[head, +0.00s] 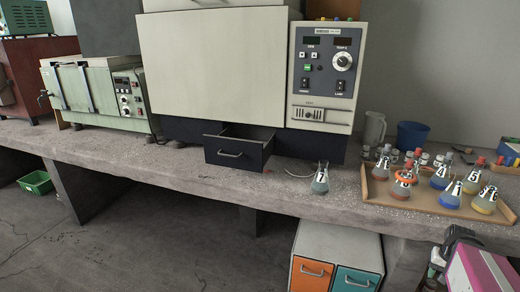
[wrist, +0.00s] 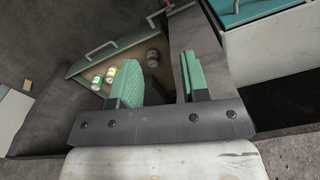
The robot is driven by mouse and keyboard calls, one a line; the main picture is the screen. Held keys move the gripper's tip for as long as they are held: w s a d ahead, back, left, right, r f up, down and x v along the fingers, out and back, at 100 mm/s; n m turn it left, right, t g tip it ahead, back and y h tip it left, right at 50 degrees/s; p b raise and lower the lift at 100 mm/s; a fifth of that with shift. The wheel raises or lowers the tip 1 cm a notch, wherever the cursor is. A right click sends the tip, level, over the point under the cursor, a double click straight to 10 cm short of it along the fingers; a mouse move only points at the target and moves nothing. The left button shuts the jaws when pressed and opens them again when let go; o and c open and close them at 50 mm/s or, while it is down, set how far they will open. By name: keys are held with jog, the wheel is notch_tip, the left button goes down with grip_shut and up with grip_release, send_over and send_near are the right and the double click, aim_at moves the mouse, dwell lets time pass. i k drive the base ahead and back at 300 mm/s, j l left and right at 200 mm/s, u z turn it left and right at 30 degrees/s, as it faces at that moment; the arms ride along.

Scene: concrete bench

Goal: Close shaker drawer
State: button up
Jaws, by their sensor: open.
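The shaker (head: 213,62) is a large cream cabinet on the bench with a control panel on its right side. Its dark navy drawer (head: 238,152) stands pulled out from the base, its grey bar handle facing the front. The inside of the drawer shows only in part, and no contents can be made out. My gripper (wrist: 160,85) shows in the wrist view with its green-padded fingers apart and nothing between them. It is away from the shaker drawer, which I cannot make out in the wrist view.
A flask (head: 320,180) stands on the bench right of the drawer. A tray (head: 424,199) with several flasks lies farther right. Below the bench is a white cabinet (head: 340,244) with orange and teal drawers. In the wrist view, small jars (wrist: 110,76) lie beyond my fingers.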

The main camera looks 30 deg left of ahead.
aim_at(239, 147)
jog(key=u, duration=2.15)
